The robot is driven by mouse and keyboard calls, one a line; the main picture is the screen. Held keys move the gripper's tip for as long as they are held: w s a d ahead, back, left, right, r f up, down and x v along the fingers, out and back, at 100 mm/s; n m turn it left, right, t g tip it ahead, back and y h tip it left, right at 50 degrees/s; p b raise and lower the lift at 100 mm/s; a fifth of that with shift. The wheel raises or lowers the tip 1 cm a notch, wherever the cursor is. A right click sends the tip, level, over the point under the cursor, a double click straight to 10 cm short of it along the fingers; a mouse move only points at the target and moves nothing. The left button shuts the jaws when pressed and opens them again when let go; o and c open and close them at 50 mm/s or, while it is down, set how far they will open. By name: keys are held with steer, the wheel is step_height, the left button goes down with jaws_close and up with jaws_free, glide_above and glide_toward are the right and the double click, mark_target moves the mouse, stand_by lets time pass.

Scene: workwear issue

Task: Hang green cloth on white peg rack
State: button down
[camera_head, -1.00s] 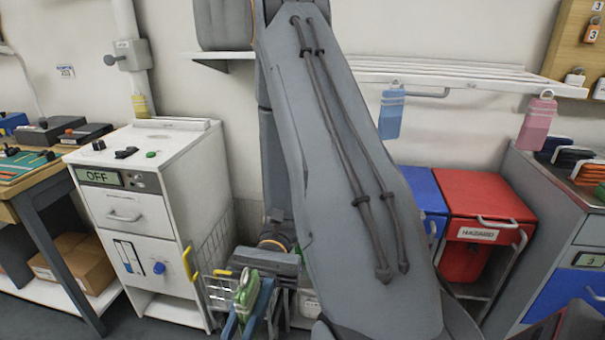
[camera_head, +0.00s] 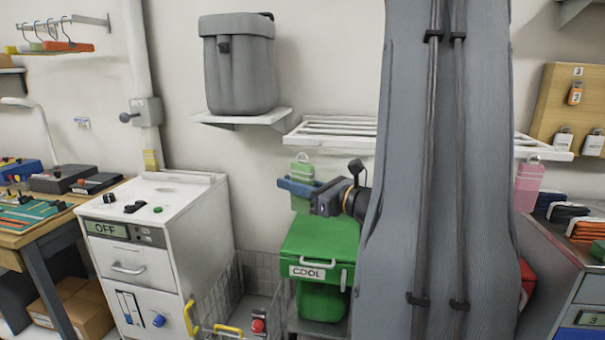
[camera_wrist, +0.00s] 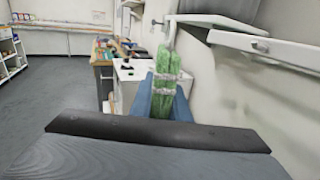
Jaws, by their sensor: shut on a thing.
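The green cloth (camera_head: 302,171) is upright in my gripper (camera_head: 299,188), with its pale loop at the top. My gripper's blue fingers are shut around the cloth's middle, and it also shows in the wrist view (camera_wrist: 165,78) between the fingers (camera_wrist: 163,102). The white peg rack (camera_head: 335,141) is on the wall, and the cloth is at its left end, just below the front rail. The rack's end also shows at the upper right of the wrist view (camera_wrist: 238,42). I cannot tell whether the loop touches a peg. My arm hides the rack's middle.
A pink cloth (camera_head: 528,187) hangs at the rack's right end. A green COOL bin (camera_head: 320,245) stands below my gripper. A grey container (camera_head: 238,65) sits on a shelf at upper left. A white OFF cabinet (camera_head: 150,235) and a wire basket (camera_head: 228,295) stand left.

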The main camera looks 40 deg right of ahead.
steer(key=d+h, duration=0.1)
steer(key=d+r+m, duration=0.1)
steer(key=d, duration=0.1)
steer(key=shift+s+r+h, duration=0.2)
steer(key=shift+h, duration=0.2)
steer(key=w+d+f+b, duration=0.1)
steer(key=w+d, duration=0.5)
steer(key=d, duration=0.1)
steer(key=shift+f+b, duration=0.2)
steer(key=shift+b, duration=0.2)
stand_by(0.5)
steer(key=shift+w+d, duration=0.1)
steer(key=shift+d, duration=0.05)
stand_by(0.5)
steer(key=c, duration=1.6)
jaws_free()
steer(key=shift+w+d+f, duration=0.1)
steer(key=shift+w+f, duration=0.05)
steer(key=shift+o, duration=0.2)
